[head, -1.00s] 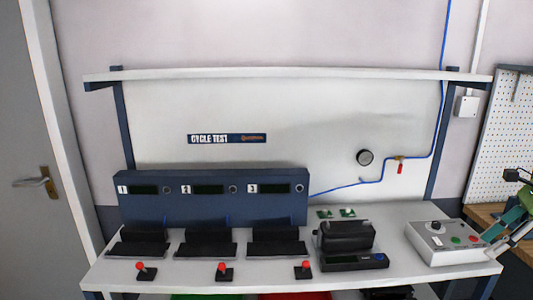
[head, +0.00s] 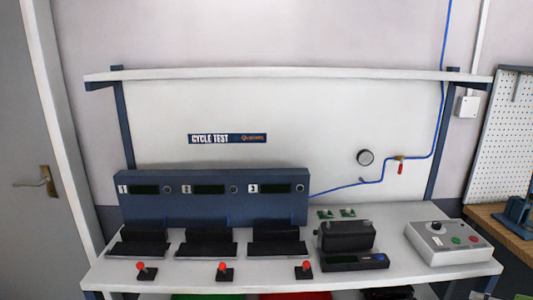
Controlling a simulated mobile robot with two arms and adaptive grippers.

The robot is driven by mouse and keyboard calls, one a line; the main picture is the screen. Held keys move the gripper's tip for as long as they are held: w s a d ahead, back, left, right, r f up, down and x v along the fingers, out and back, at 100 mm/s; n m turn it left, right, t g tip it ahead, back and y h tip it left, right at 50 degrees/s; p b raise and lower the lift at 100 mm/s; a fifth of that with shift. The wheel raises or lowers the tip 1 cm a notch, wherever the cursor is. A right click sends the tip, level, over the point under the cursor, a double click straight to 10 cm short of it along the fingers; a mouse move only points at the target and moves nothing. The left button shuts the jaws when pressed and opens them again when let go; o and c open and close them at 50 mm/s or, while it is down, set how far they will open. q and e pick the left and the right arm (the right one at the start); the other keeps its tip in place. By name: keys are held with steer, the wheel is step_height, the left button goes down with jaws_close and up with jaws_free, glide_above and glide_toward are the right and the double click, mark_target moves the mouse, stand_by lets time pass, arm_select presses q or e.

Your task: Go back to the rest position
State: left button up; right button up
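Neither of my grippers shows in the head view. The white workbench (head: 205,273) stands in front of me. On it is a blue cycle test unit (head: 220,208) with three numbered displays. Black cradles, the first at the left (head: 138,244), lie in front of the unit and look empty. A black valve positioner or similar boxy device (head: 346,236) sits to their right, behind a low black device with a small blue display (head: 354,262). The grey control box (head: 446,243) with a black knob and coloured buttons stands at the right end.
Three red-topped levers (head: 222,271) line the bench's front. Two small green boards (head: 337,213) lie behind the black device. A wooden bench (head: 495,226) is at right, a door (head: 25,150) at left.

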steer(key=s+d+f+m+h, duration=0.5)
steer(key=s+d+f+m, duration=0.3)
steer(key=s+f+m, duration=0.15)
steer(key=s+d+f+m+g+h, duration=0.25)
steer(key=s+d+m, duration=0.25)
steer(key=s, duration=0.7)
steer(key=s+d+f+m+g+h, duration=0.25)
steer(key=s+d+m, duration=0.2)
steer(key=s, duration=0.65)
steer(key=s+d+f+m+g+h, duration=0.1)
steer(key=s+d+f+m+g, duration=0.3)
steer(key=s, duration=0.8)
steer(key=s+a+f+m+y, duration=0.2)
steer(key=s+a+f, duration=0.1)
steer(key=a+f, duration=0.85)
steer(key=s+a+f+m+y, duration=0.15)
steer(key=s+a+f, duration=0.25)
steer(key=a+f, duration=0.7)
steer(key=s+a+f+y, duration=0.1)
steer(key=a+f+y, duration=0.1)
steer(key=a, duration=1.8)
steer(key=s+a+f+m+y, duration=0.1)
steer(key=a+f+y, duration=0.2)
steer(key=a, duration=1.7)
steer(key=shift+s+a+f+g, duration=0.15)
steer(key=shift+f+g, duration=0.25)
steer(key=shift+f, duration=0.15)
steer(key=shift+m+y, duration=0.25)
